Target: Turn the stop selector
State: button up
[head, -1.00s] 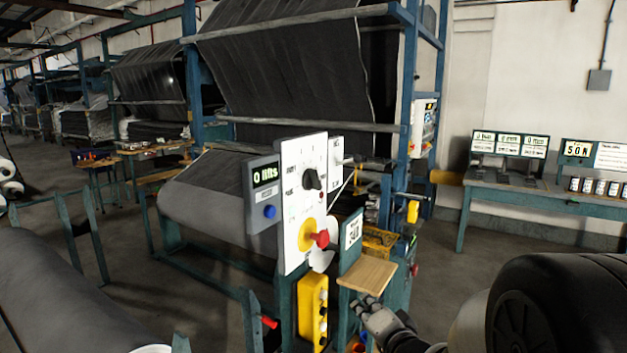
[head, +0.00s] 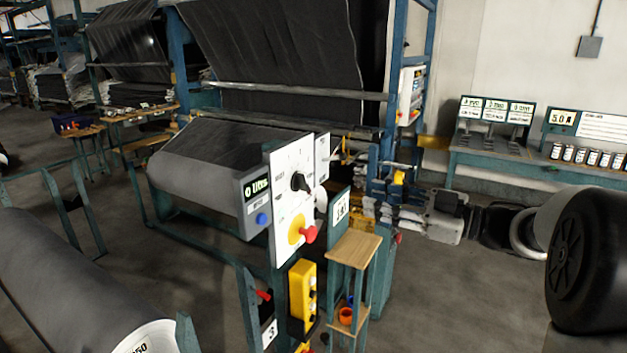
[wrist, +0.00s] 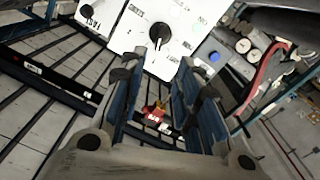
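A white panel (head: 285,222) faces me in the middle of the head view. It carries a black rotary knob (head: 300,181) with small marks around it, and a red handle (head: 309,234) on a yellow disc below. I cannot read which one is labelled stop. My gripper (head: 385,213) is to the right of the panel, pointing left, apart from both controls. In the wrist view, my gripper (wrist: 158,68) has its two fingers spread with nothing between them. The black knob (wrist: 160,33) shows beyond the fingertips, near the top, with labels on the white panel around it.
A grey display box (head: 254,203) with a blue button adjoins the panel's left side. A small wooden shelf (head: 354,250) and a yellow button box (head: 302,289) stand below. Fabric rolls (head: 65,290) lie at left. A blue bench (head: 560,180) stands at right; floor between is clear.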

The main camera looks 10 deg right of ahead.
aim_at(307, 182)
jog(key=b+x, duration=0.1)
jog(key=x, duration=1.4)
jog(key=shift+w+a, duration=0.15)
grip_shut()
